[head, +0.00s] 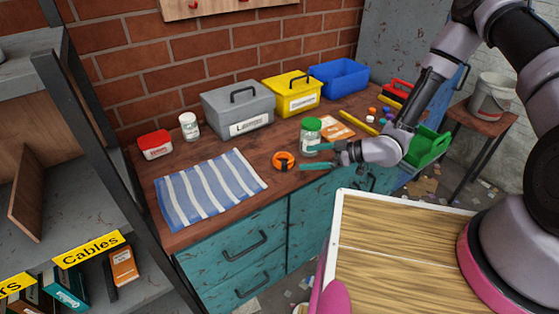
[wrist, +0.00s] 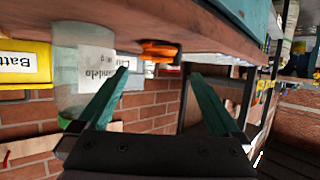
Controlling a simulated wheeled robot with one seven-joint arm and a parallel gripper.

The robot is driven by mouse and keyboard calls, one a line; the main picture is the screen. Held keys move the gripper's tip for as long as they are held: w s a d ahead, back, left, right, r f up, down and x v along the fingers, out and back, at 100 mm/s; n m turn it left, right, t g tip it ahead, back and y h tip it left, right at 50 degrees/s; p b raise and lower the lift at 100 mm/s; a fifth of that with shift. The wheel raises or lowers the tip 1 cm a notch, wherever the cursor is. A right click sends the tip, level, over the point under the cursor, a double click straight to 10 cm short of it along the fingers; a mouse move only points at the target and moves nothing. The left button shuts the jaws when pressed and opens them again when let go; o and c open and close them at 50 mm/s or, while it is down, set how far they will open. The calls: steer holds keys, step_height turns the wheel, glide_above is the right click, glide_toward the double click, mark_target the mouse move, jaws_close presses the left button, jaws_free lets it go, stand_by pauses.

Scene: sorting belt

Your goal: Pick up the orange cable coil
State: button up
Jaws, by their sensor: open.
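The orange cable coil (head: 283,161) lies on the wooden bench top near its front edge, with a dark patch on its near side. In the wrist view the coil (wrist: 160,50) shows ahead of and between my fingers, and the picture is upside down. My gripper (head: 306,157) is open, its two teal fingers pointing left toward the coil. Nothing is between the fingers (wrist: 160,74), and the coil appears just beyond their tips. A glass jar with a green lid (head: 311,136) stands close beside the far finger; the jar (wrist: 82,85) is also large in the wrist view.
A striped cloth (head: 210,188) lies left of the coil. A grey toolbox (head: 238,108), a yellow box (head: 291,93) and a blue bin (head: 338,77) stand along the wall. A white jar (head: 189,126) and a red-lidded tub (head: 155,144) are at the back left.

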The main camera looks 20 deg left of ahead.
mark_target(289, 158)
steer(key=x, duration=0.9)
steer(key=shift+a, duration=0.45)
steer(key=c, duration=1.2)
